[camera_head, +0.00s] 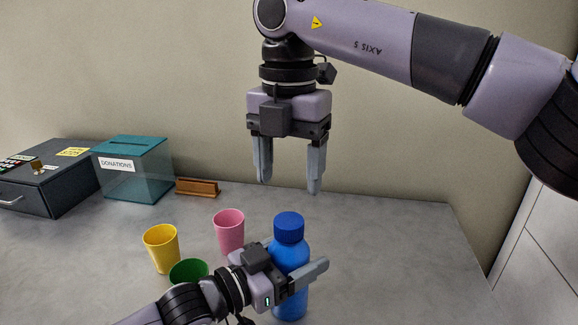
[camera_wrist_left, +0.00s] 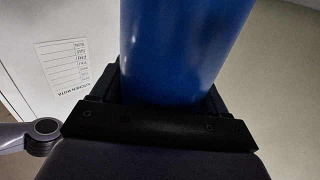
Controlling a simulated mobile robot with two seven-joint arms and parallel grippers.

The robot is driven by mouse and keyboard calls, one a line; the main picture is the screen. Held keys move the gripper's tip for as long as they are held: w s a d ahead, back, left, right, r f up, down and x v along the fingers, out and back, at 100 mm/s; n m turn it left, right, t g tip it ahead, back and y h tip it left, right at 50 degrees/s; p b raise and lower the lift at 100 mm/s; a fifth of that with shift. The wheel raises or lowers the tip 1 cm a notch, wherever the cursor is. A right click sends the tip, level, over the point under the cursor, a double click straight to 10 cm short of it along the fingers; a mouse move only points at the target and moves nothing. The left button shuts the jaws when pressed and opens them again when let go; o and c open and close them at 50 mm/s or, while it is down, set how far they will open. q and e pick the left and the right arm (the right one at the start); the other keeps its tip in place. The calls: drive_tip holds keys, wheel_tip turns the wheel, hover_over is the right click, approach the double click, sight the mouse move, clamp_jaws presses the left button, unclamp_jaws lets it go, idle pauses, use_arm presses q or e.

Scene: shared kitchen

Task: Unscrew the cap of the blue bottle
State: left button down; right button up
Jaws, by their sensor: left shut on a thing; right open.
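The blue bottle (camera_head: 290,256) stands upright on the grey counter, with its darker blue cap (camera_head: 289,226) on top. My left gripper (camera_head: 299,272) is shut around the bottle's body below the cap. In the left wrist view the bottle (camera_wrist_left: 180,50) fills the space between the fingers. My right gripper (camera_head: 289,187) is open and empty, pointing down above the cap, with a clear gap between its fingertips and the cap. The bottle's lower body is partly hidden by my left gripper.
A pink cup (camera_head: 229,232), a yellow cup (camera_head: 161,248) and a green cup (camera_head: 188,270) stand left of the bottle. A teal donations box (camera_head: 137,175), a wooden holder (camera_head: 197,188) and a dark cash box (camera_head: 47,180) are at the back left. The counter (camera_head: 400,250) right of the bottle is clear.

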sight(289, 220)
drive_tip(key=m, duration=1)
drive_tip(key=shift+m, duration=0.3)
drive_tip(key=shift+f, duration=4)
